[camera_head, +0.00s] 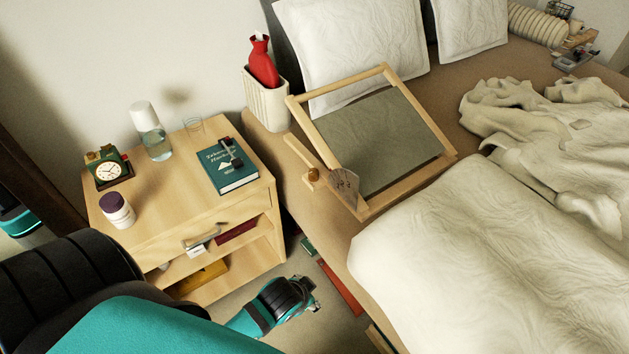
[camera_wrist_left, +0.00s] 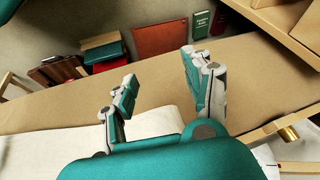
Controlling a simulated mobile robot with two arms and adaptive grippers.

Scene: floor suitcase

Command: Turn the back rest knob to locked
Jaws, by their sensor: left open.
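The back rest (camera_head: 440,133) is a wooden frame with a grey-green panel, tilted up on the bed. Its brass-coloured knob (camera_head: 312,175) sits on the frame's near left side; a tag with small markings (camera_head: 343,187) is beside it. I cannot read the knob's setting. In the left wrist view the knob (camera_wrist_left: 289,132) shows at the lower right, on a wooden bar. My left gripper (camera_head: 308,296) is below the knob, between nightstand and bed, apart from the back rest. Its fingers (camera_wrist_left: 160,88) are spread and empty in the left wrist view. My right gripper is not shown.
The nightstand (camera_head: 180,220) at the left holds a bottle, clock, jar, glass and a teal book (camera_head: 227,167).

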